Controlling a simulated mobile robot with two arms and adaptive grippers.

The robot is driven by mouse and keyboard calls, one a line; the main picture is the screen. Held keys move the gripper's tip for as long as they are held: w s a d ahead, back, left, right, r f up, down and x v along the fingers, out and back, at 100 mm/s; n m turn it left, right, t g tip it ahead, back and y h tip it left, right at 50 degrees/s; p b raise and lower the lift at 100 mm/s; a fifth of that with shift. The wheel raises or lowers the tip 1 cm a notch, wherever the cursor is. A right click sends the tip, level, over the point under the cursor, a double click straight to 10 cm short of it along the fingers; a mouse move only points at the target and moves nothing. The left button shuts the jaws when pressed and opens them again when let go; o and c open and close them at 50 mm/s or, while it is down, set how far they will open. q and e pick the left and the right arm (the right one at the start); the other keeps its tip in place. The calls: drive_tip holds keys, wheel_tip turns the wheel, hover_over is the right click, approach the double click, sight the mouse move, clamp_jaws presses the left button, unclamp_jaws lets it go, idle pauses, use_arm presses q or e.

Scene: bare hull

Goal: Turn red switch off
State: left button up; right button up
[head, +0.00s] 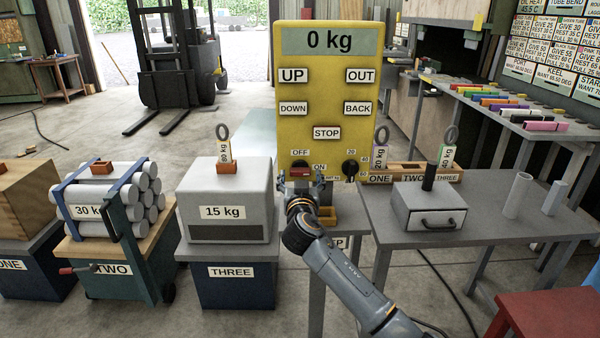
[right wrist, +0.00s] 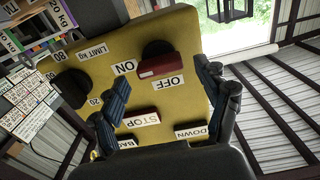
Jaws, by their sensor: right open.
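The red switch (head: 300,172) sits low on the yellow control panel (head: 327,65), between the OFF and ON labels. In the right wrist view, the red switch (right wrist: 161,65) sticks out from a dark round base, and the panel appears turned over. I cannot tell which label the switch points to. My right gripper (head: 301,187) is directly in front of the switch and partly covers the area below it. In the right wrist view, my right gripper (right wrist: 160,75) is open, its fingers apart on both sides of the switch, with nothing held. My left gripper is not in view.
A black knob (head: 350,169) is right of the switch. The STOP button (head: 327,133) is above it. A grey box with a drawer (head: 430,207) stands on the right table. A 15 kg grey block (head: 226,200) and a pipe bundle (head: 112,195) stand left.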

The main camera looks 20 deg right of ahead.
drive_tip(key=shift+x, duration=0.95)
drive_tip(key=c, duration=1.2)
drive_tip(key=shift+o, duration=0.2)
